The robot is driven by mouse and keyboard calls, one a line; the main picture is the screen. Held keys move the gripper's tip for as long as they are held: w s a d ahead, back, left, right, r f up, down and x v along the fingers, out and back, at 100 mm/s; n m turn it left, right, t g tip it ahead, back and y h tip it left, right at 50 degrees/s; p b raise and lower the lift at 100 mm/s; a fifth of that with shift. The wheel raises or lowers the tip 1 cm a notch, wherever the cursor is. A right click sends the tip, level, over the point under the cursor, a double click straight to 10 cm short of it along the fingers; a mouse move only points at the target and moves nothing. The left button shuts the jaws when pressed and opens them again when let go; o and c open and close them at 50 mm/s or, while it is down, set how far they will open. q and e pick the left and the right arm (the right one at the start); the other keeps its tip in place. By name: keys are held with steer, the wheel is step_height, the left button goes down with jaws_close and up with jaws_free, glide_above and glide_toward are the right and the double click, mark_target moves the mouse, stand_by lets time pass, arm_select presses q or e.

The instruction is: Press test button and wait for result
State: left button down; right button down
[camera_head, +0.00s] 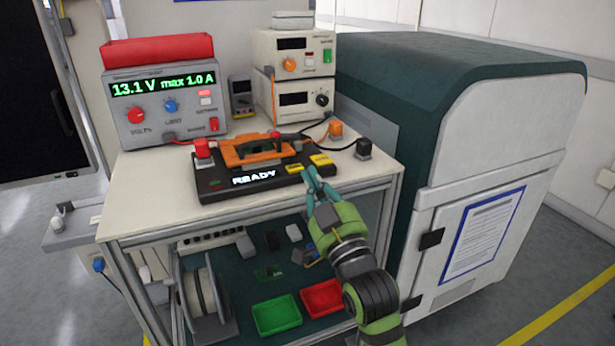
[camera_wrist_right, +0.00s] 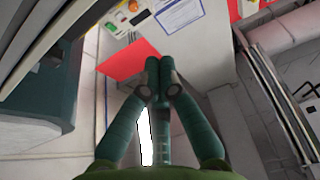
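The black test fixture (camera_head: 225,190) sits on the trolley's top and its display (camera_head: 254,178) reads READY. An orange clamp frame (camera_head: 255,152) lies across it. Two yellow patches (camera_head: 321,159) show at its right end; I cannot tell which part is the test button. My right gripper (camera_head: 309,173) has its teal fingers at the fixture's right front edge, beside the yellow patches. Whether it touches is unclear. In the right wrist view the fingertips (camera_wrist_right: 159,63) are together with nothing between them. My left gripper is out of view.
A power supply (camera_head: 165,119) reading 13.1 V max 1.0 A stands at the back left. Stacked instruments (camera_head: 291,52) and a multimeter (camera_head: 242,95) stand behind. Green (camera_head: 277,316) and red (camera_head: 322,299) trays lie on the lower shelf. A large cabinet (camera_head: 505,130) stands at right.

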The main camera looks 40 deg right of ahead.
step_height(320, 180, up, 3)
glide_above(296, 175)
steer(key=shift+s+p, duration=0.2)
steer(key=shift+p, duration=0.1)
step_height(296, 175, down, 3)
steer(key=shift+w+r+b, duration=0.1)
steer(key=shift+b, duration=0.25)
steer(key=shift+f, duration=0.75)
